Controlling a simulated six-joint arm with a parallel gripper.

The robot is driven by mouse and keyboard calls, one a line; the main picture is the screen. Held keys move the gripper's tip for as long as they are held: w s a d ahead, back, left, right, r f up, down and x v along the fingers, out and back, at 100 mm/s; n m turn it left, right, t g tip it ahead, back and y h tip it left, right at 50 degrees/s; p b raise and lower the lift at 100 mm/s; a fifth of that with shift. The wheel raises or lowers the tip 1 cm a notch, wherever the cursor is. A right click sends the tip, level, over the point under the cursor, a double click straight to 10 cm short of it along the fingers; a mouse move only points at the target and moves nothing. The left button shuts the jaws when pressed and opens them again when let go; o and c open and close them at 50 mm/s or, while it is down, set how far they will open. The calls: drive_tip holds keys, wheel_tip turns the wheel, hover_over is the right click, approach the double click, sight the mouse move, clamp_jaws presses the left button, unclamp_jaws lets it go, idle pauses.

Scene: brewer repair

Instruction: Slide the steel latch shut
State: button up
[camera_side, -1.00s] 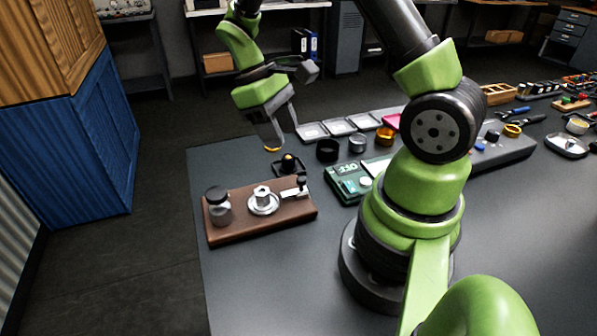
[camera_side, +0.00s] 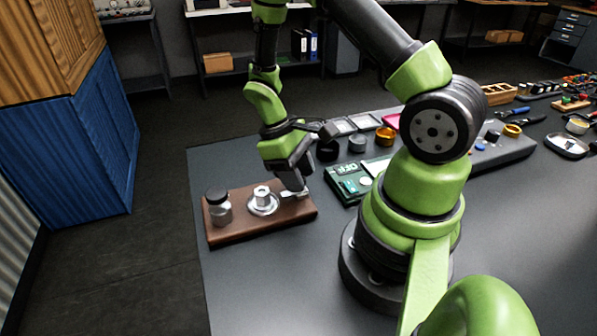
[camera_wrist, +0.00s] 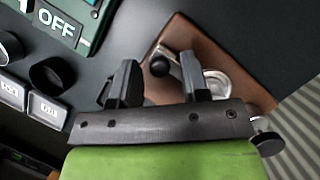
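The steel latch (camera_side: 296,194) sits at the right end of the brown board (camera_side: 237,230), partly hidden by my gripper in the side view. In the wrist view the latch (camera_wrist: 168,53) shows its bright metal and round black knob (camera_wrist: 159,65). My gripper (camera_side: 295,186) points down at the latch end of the board. In the wrist view its two fingers (camera_wrist: 158,80) stand apart, and the knob appears in the gap just past the fingertips. I cannot tell whether either finger touches it.
A round steel fitting (camera_side: 263,203) sits mid-board beside the latch. A jar with a dark lid (camera_side: 218,207) stands at the board's left end. A green panel marked OFF (camera_side: 347,185) lies close on the right, with dark rings (camera_side: 327,151) behind. The table in front is clear.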

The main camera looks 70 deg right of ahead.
clamp_jaws()
drive_tip(key=shift+w+a, duration=0.9)
drive_tip(key=shift+o, duration=0.8)
unclamp_jaws()
drive_tip(key=v, duration=1)
